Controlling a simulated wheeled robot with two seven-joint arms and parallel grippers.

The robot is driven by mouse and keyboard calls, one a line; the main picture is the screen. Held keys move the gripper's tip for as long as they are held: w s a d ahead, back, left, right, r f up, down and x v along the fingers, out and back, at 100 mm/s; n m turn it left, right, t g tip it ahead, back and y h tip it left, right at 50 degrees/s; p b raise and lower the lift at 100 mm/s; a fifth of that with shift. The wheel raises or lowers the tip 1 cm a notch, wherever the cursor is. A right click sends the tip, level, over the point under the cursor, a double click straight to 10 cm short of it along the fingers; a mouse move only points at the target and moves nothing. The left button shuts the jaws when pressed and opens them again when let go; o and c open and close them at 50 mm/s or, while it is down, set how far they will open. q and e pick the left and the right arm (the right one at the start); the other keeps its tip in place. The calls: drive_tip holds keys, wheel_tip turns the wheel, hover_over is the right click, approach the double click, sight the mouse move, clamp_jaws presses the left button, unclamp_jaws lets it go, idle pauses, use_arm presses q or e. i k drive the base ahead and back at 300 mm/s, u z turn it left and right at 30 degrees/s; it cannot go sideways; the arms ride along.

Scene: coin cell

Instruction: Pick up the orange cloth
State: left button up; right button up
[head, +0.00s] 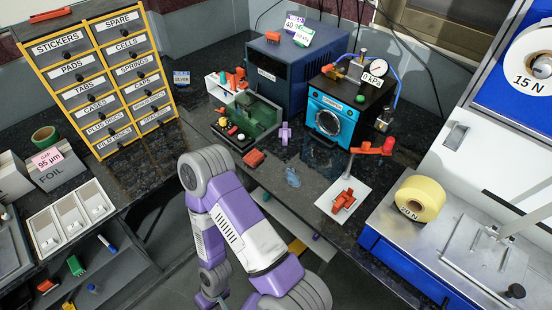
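No piece is clearly recognisable as a cloth. A small flat orange-red piece (254,158) lies on the dark counter in front of the green tray and is the closest match. Another orange-red item (343,200) lies on a white sheet further right; its shape is unclear. My purple and white arm rises from the bottom edge, bends near the middle left and folds back down. A grey end part shows at the bottom edge, well short of the counter items; its fingers are too small and cut off to read. No second gripper shows.
A labelled drawer cabinet (105,83) stands at left. A dark blue box (290,75) and a blue-fronted chamber with a gauge (333,117) stand at the back. The counter's front middle is partly clear.

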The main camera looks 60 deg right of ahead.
sight(254, 157)
drive_tip(key=z, duration=1.2)
drive_tip(key=i, duration=0.2)
